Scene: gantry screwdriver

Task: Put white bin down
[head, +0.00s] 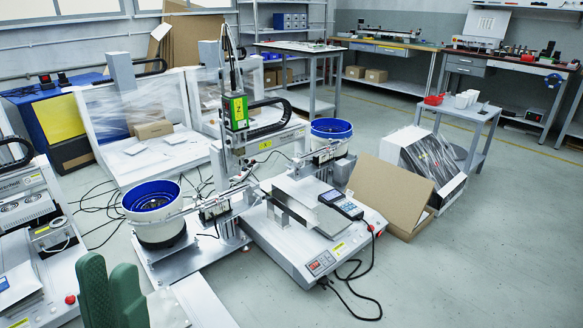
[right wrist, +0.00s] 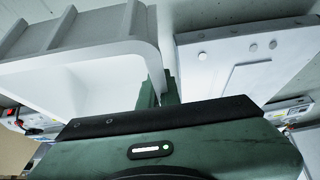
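The white bin (right wrist: 85,85) fills the left of the right wrist view, close to the camera, with a ribbed grey-white outer side along the top. My right gripper (right wrist: 160,92) has its green fingers at the bin's right-hand wall and appears shut on it. What lies under the bin is hidden. The right gripper is not seen in the head view. My left gripper (head: 112,290) shows two green fingers at the bottom left of the head view, with nothing visible held between them; its opening is unclear. A pale piece beside it at the bottom edge cannot be identified.
A screwdriver gantry machine (head: 310,235) with two blue-lined feeder bowls (head: 152,198) stands ahead. An open cardboard box (head: 392,190) is right of it. A small grey table (head: 460,112) holds red and white containers. The floor at right is clear.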

